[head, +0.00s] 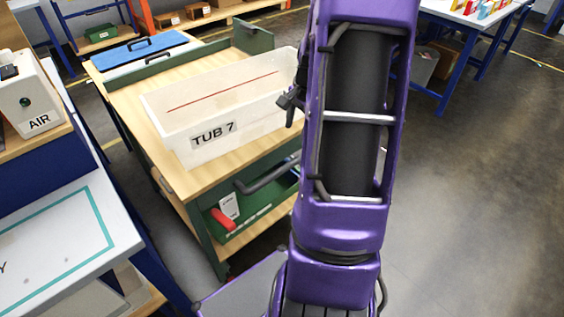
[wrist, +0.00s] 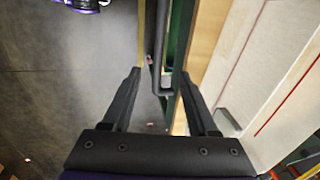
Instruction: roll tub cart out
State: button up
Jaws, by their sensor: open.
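The tub cart (head: 160,165) has a wooden top and a green frame, and stands left of my arm in the head view. A white tub (head: 255,118) marked TUB 7 sits on it and also shows at the right of the wrist view (wrist: 255,65). The cart's dark bar handle (head: 268,176) sticks out from its front; in the wrist view the handle (wrist: 158,65) runs between my fingers. My gripper (wrist: 160,75) is open, one finger on each side of the handle; contact cannot be told. In the head view my arm hides most of the gripper.
A red lever (head: 222,220) with a white tag is on the cart's green front. A bench with a white AIR box (head: 30,100) stands close on the left. Grey floor (head: 480,200) at right is clear.

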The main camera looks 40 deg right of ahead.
aim_at(288, 165)
jog(key=w+f, duration=0.1)
jog(key=f, duration=0.4)
jog(key=w+f+b, duration=0.1)
jog(key=f, duration=0.5)
jog(key=w+f+b, duration=0.1)
jog(key=f, duration=0.4)
jog(key=shift+w+f, duration=0.1)
jog(key=shift+f, duration=0.25)
grip_shut()
dwell(0.6)
